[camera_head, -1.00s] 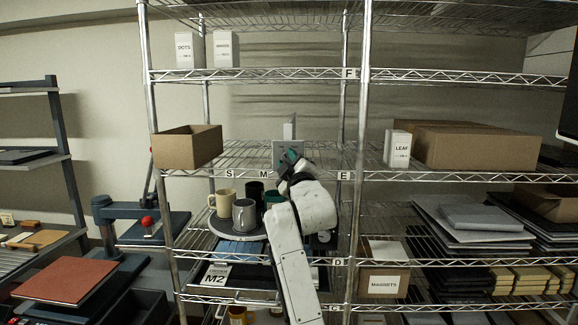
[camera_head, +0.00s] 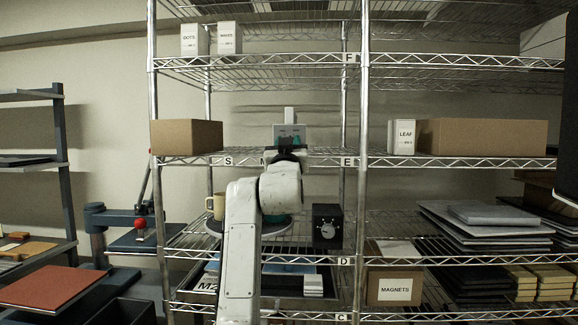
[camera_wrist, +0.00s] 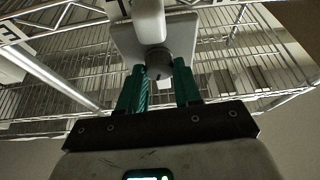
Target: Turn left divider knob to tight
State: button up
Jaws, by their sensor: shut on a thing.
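The left divider shows in the head view as a grey plate (camera_head: 279,131) with a pale upright above it, on the shelf marked S, M and E. In the wrist view its plate (camera_wrist: 126,42) fills the upper middle, with a round dark grey knob (camera_wrist: 158,60) in front. My gripper's teal fingers (camera_wrist: 159,72) stand on either side of the knob and are shut on it. In the head view my gripper (camera_head: 289,145) is in front of the plate and hides the knob. I cannot read any tight mark.
An open cardboard box (camera_head: 186,137) stands left of the divider. A LEAF box (camera_head: 401,137) and a larger carton (camera_head: 481,137) stand to the right, past a shelf post (camera_head: 363,110). Below are a cream mug (camera_head: 217,206) and a black box with a dial (camera_head: 327,227).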

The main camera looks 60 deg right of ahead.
jog(key=m+g+b, duration=0.1)
jog(key=m+b, duration=0.1)
jog(key=m+g+b, duration=0.1)
jog(key=m+b, duration=0.1)
jog(key=shift+w+f+m+g+h, duration=0.15)
jog(key=shift+m+g+h, duration=0.15)
jog(key=shift+m+h, duration=0.1)
jog(key=o, duration=1)
jog(key=shift+a, duration=0.1)
jog(key=shift+o, duration=0.2)
jog(key=b+v, duration=0.1)
jog(key=v, duration=0.9)
jog(key=shift+a, duration=0.35)
